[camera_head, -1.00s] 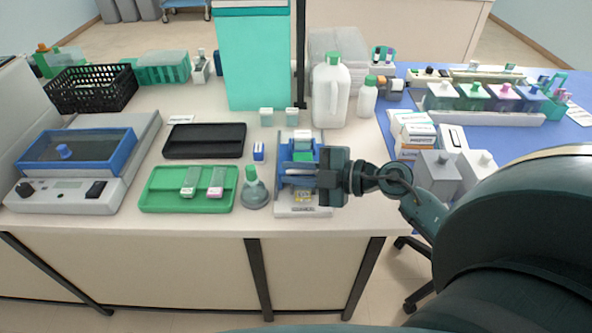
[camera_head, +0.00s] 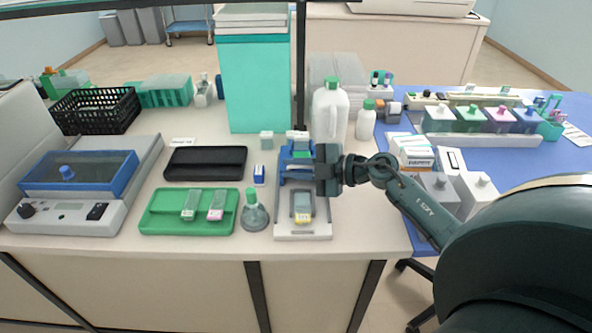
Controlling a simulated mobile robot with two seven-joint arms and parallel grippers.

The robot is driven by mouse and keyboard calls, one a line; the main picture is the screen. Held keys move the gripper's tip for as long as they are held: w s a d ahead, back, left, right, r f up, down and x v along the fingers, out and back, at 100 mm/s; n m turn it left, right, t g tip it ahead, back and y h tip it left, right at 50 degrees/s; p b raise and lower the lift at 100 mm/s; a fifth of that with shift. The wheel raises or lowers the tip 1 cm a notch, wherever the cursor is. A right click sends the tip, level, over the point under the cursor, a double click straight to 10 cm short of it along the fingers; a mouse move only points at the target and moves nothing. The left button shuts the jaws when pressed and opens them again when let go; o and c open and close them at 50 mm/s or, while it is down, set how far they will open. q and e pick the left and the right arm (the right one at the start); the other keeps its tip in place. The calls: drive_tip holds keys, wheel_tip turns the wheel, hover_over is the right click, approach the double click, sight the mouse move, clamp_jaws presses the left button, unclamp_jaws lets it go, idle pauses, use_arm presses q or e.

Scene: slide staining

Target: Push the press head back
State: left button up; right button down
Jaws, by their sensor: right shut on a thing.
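The small press has a pale base plate (camera_head: 286,228) at the front of the bench, left of my right arm. Its blue press head (camera_head: 292,155) sits over the rear part of the base. A grey holder with a yellow-ended piece (camera_head: 302,209) lies uncovered on the front part. My right gripper (camera_head: 304,172) reaches in from the right and is shut on the press head; its fingers hide part of the head. My left gripper is not in view.
Left of the press stand a green-capped flask (camera_head: 254,215) and a green tray (camera_head: 165,220) with two slide boxes. A small blue-and-white box (camera_head: 259,175) is close by. A white jug (camera_head: 331,112) and the teal bin (camera_head: 255,90) stand behind.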

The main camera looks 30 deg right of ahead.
drive_tip(key=c, duration=1.8)
unclamp_jaws()
drive_tip(key=shift+w+d+r, duration=0.3)
drive_tip(key=shift+d+r, duration=0.1)
drive_tip(key=shift+r, duration=0.05)
drive_tip(key=shift+o, duration=1.4)
drive_tip(key=shift+w+f, duration=0.15)
drive_tip(key=shift+s+d, duration=0.25)
drive_tip(key=shift+s, duration=0.05)
drive_tip(key=b+v, duration=0.1)
drive_tip(key=v, duration=1)
drive_tip(key=shift+s+a, duration=0.2)
drive_tip(key=shift+s, duration=0.1)
drive_tip(key=shift+f, duration=0.1)
